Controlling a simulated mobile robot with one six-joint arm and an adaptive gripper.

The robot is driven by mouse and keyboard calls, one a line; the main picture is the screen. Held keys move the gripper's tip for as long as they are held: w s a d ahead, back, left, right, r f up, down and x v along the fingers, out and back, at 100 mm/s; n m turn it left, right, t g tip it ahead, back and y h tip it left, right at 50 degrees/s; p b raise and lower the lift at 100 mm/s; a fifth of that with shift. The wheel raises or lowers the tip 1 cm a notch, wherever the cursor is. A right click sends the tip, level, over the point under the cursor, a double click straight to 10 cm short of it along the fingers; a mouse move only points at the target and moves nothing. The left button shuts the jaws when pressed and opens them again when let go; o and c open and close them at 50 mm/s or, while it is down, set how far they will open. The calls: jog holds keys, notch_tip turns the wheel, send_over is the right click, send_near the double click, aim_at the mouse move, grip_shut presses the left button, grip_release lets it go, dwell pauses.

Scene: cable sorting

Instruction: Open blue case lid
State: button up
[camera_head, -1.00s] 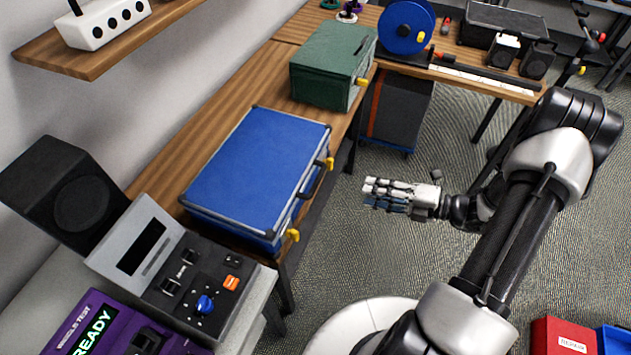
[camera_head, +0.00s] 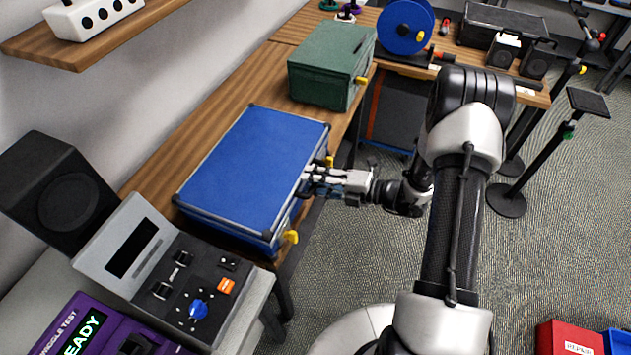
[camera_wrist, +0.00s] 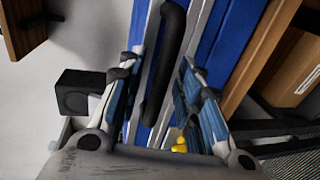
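The blue case (camera_head: 255,165) lies on the wooden bench with its lid shut. It has silver edging, dark corners and two yellow latches, one (camera_head: 330,161) beyond my gripper and one (camera_head: 291,237) nearer the camera. My gripper (camera_head: 308,182) is at the case's front side, between the latches. In the wrist view, the black handle (camera_wrist: 166,65) runs between my spread fingers (camera_wrist: 158,80), with the case front (camera_wrist: 210,40) behind it. A yellow latch (camera_wrist: 180,146) shows low by the right finger. I cannot tell whether the fingers touch the handle.
A green case (camera_head: 325,70) stands behind the blue one on the bench (camera_head: 150,165). A black speaker (camera_head: 55,190) and a grey control panel (camera_head: 185,280) stand at the near left. A shelf (camera_head: 75,45) hangs above.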

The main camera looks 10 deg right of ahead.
grip_shut()
dwell(0.4)
dwell(0.4)
